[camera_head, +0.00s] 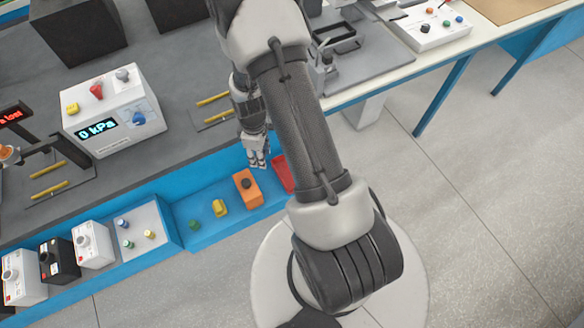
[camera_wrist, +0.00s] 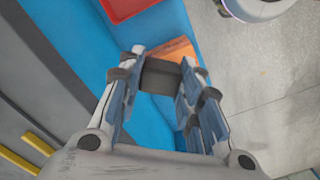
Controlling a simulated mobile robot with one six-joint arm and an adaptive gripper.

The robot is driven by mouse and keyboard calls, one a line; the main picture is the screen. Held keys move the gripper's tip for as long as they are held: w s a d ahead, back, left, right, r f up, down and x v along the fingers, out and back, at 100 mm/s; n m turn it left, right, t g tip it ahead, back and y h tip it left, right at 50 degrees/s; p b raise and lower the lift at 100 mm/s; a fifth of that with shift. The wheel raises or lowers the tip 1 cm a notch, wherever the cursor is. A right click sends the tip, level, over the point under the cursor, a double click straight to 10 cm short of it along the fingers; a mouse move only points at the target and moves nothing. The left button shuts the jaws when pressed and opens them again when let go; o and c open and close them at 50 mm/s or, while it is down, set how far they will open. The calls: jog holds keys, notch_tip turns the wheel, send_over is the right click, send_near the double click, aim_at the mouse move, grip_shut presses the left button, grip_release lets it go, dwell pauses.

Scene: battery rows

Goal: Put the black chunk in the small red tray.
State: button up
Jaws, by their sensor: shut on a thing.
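My gripper (camera_head: 258,163) is above the blue shelf, near the small red tray (camera_head: 283,173), which is partly hidden behind my arm in the head view. In the wrist view, my gripper (camera_wrist: 163,62) is shut on the black chunk (camera_wrist: 161,76), a dark block between its two fingers. The chunk cannot be made out in the head view. The red tray also shows at the top of the wrist view (camera_wrist: 124,8), beyond the fingertips and apart from the chunk.
A white gauge box (camera_head: 113,118) is on the grey bench.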

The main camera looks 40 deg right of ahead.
jog(key=s+d+f+n, duration=0.2)
jog(key=d+n, duration=0.5)
jog(key=d, duration=0.5)
jog(key=shift+n, duration=0.4)
notch_tip(320, 180, down, 20)
jog(key=b, duration=0.5)
jog(key=shift+s+r+b, duration=0.1)
jog(key=shift+b, duration=0.3)
jog(key=shift+r, duration=0.1)
jog(key=o, duration=0.4)
jog(key=shift+f, duration=0.2)
jog(key=o, duration=0.5)
jog(key=shift+r, duration=0.1)
